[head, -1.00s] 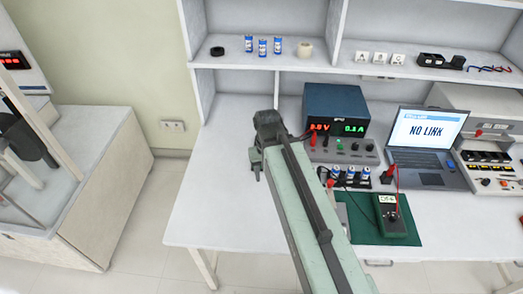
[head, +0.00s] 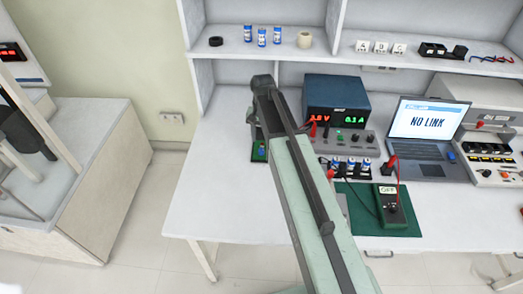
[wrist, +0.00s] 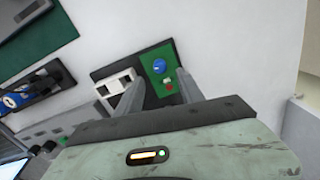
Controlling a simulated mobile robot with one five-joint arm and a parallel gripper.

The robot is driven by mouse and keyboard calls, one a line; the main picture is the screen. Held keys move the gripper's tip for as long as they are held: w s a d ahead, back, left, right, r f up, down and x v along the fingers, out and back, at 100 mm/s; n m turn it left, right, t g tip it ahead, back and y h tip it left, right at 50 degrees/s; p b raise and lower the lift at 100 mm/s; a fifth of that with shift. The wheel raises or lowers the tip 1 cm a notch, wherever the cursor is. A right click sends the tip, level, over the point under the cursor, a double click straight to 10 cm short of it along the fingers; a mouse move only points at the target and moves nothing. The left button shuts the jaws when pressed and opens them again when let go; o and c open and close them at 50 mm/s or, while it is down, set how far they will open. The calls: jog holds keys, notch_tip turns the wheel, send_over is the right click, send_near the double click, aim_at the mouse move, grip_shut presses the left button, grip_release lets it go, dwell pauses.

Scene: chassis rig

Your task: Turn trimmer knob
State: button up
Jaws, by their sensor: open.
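A blue trimmer knob (wrist: 159,66) sits on a small green board (wrist: 168,88) in the wrist view, with a red part below it. The board lies in a dark base. My gripper (wrist: 160,80) is open, its two grey fingers pointing at the board on either side of the knob's lower side. I cannot tell whether they touch it. In the head view the knob (head: 261,149) shows just left of my arm, below my gripper (head: 252,117); the rest of the board is hidden by the arm.
A power supply (head: 336,106) with lit red and green digits stands right of my arm. A green mat (head: 358,219) bears a multimeter (head: 391,208) with leads. A laptop (head: 428,125) reads NO LINK. The left bench top (head: 215,190) is clear.

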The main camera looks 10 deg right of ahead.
aim_at(262, 150)
notch_tip(262, 150, down, 7)
jog(key=b, duration=0.6)
jog(key=shift+r, duration=0.15)
grip_shut()
